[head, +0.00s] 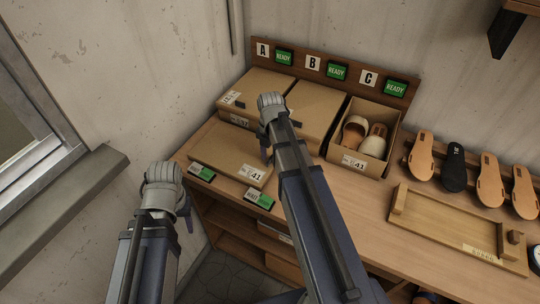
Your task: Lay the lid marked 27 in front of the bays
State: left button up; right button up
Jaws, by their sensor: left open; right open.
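Three boxes stand in the bays A, B and C. The bay A box (262,86) wears a lid with a small label (232,98) I cannot read for sure. The bay B box (318,104) is also covered. The bay C box (358,150) is open, with a pair of sandals (364,139) inside and a label reading 41. A flat lid (225,152), marked 41, lies on the bench before bays A and B. My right gripper (266,146) is open above this lid's right side, near the boxes. My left gripper (184,214) is open left of the bench. No 27 is clearly legible.
Green READY signs (337,72) sit on the back board. Two small green-screened signs (260,198) stand at the bench's front edge. A window ledge (80,190) is at left.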

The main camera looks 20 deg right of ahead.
jog(key=shift+r+p, duration=3.85)
jog(key=shift+r, duration=0.1)
jog(key=shift+a+f, duration=0.1)
jog(key=s+a+f+m+b, duration=0.3)
jog(key=s+a+m, duration=0.3)
jog(key=a+m, duration=0.4)
jog(key=s+a+f+m+h+b, duration=0.1)
jog(key=s+a+f+m+b, duration=0.2)
jog(key=s+a+m, duration=0.4)
jog(key=a+m, duration=0.4)
jog(key=shift+s+a+f+m+b, duration=0.15)
jog(key=shift+s+m+b, duration=0.15)
jog(key=shift+m, duration=0.1)
jog(key=shift+s, duration=0.1)
